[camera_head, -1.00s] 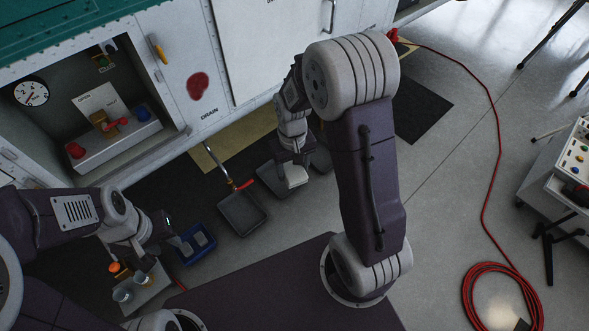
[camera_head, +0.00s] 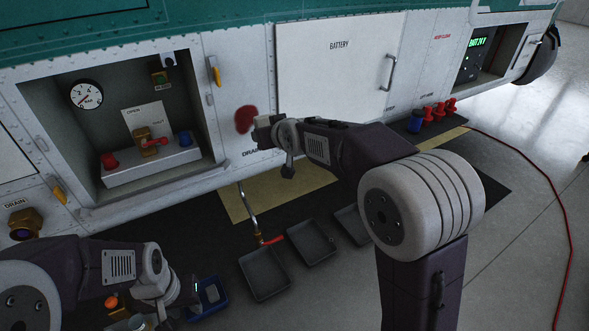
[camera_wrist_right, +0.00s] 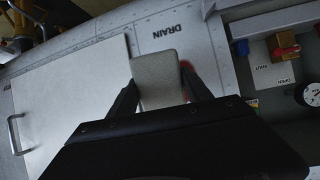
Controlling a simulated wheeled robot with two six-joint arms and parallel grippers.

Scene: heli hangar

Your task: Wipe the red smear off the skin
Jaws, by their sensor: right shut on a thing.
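The red smear (camera_head: 245,119) is on the white skin above the DRAIN label, left of the BATTERY panel. My right gripper (camera_head: 262,132) is just right of and below it. In the right wrist view my right gripper (camera_wrist_right: 160,98) is shut on a pale grey pad (camera_wrist_right: 156,76), pointing at the skin. The red smear (camera_wrist_right: 187,67) peeks out beside the pad, partly hidden by a finger. I cannot tell whether the pad touches the skin. My left gripper (camera_head: 188,294) is low at the left by a blue tray (camera_head: 211,298); its jaws are unclear.
An open bay with a gauge (camera_head: 87,95) and a red-handled valve (camera_head: 150,142) lies left of the smear. A BATTERY panel (camera_head: 340,70) with a handle is to the right. Dark trays (camera_head: 264,274) stand on the floor below, near a drain pipe (camera_head: 249,210).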

